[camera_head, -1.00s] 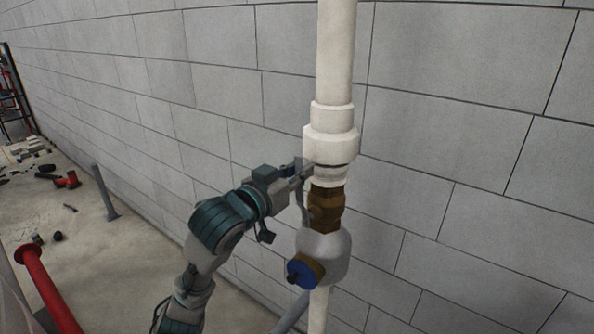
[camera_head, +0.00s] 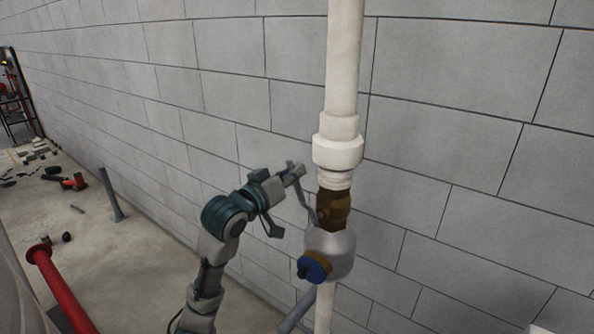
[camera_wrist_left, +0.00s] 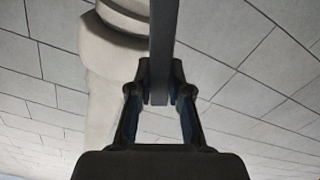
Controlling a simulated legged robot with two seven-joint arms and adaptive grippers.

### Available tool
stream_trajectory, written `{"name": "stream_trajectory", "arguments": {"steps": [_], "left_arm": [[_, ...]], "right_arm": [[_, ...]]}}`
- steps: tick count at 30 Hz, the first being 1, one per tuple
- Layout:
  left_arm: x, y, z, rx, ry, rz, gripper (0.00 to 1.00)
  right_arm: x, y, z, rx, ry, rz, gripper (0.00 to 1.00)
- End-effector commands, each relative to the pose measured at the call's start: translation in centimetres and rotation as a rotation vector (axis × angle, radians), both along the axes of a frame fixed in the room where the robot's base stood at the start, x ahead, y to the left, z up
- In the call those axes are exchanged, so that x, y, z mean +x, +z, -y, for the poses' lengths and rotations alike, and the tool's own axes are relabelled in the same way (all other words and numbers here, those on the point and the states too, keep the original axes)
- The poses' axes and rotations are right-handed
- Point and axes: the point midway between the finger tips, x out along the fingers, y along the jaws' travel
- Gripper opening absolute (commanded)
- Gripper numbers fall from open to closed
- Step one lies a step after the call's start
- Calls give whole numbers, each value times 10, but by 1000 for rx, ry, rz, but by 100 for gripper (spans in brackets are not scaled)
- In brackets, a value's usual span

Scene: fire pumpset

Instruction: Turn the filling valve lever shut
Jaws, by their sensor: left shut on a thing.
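The filling valve has a brass body (camera_head: 334,209) set in a vertical white pipe (camera_head: 344,60). Its thin grey lever (camera_head: 307,204) runs from the brass body up and to the left, tilted away from the pipe. My left gripper (camera_head: 293,174) is shut on the lever's upper end, left of the pipe. In the left wrist view, the grey lever (camera_wrist_left: 163,45) passes between the fingertips of my left gripper (camera_wrist_left: 159,88), with the white pipe behind it. My right gripper is not in view.
A blue-capped side fitting (camera_head: 314,267) sits below the valve. A grey block wall (camera_head: 450,130) stands close behind the pipe. A red pipe (camera_head: 60,290) and a grey post (camera_head: 110,195) stand at the left, with loose tools on the floor beyond.

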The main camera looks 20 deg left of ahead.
Motion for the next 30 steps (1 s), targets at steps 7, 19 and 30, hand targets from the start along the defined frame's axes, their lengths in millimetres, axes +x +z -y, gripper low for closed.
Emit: {"name": "stream_trajectory", "arguments": {"steps": [7,19,30], "left_arm": [[10,-11,-30,-225,5,-74,0],[22,-49,-63,-584,3,-204,0],[29,-91,-80,-892,4,-318,0]], "right_arm": [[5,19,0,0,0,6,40],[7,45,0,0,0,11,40],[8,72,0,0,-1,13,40]]}}
